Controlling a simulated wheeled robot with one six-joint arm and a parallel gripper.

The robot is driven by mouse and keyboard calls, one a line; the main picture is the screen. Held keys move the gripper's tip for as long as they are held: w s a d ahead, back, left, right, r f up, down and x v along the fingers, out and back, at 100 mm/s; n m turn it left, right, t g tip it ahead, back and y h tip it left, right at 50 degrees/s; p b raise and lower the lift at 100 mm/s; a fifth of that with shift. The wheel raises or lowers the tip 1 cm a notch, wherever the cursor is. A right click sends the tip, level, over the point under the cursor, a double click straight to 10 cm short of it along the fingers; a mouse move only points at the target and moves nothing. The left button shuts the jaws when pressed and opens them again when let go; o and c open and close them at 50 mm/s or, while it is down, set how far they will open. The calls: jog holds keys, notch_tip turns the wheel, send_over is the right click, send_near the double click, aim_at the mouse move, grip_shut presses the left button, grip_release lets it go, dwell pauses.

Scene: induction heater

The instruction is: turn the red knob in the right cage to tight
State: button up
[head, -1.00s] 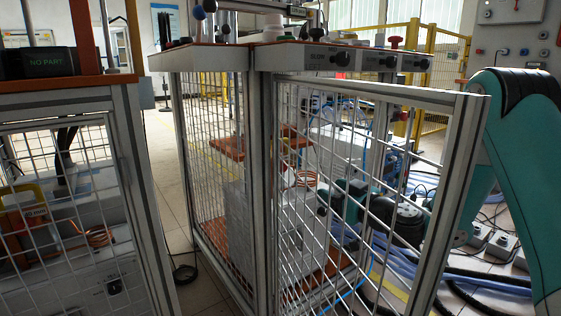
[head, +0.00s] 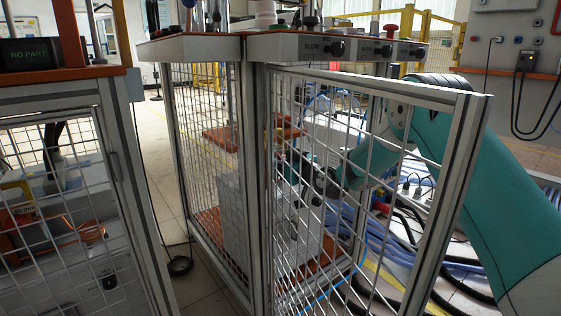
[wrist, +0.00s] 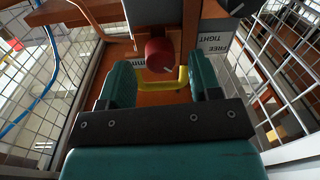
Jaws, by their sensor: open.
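The red knob (wrist: 159,54) shows in the wrist view on an orange-brown and grey fixture, with a light mark on its face. A white label (wrist: 214,42) reading FREE and TIGHT stands to its right. My gripper (wrist: 160,64) is open, its two teal fingers pointing at the knob, one to each side in the picture. I see no contact, and the depth between fingertips and knob is unclear. In the head view my gripper (head: 287,162) is inside the right cage (head: 462,150), partly hidden by the mesh. The knob cannot be made out there.
A yellow handle (wrist: 165,82) lies behind the fingers in the wrist view. Mesh walls stand on both sides there. In the head view the open mesh door is in front of my arm. A left cage (head: 120,160) with a NO PART display (head: 30,52) stands beside it.

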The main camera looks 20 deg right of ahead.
jog(key=shift+w+a, duration=0.25)
jog(key=shift+w, duration=0.25)
jog(key=c, duration=0.9)
jog(key=shift+c, duration=0.2)
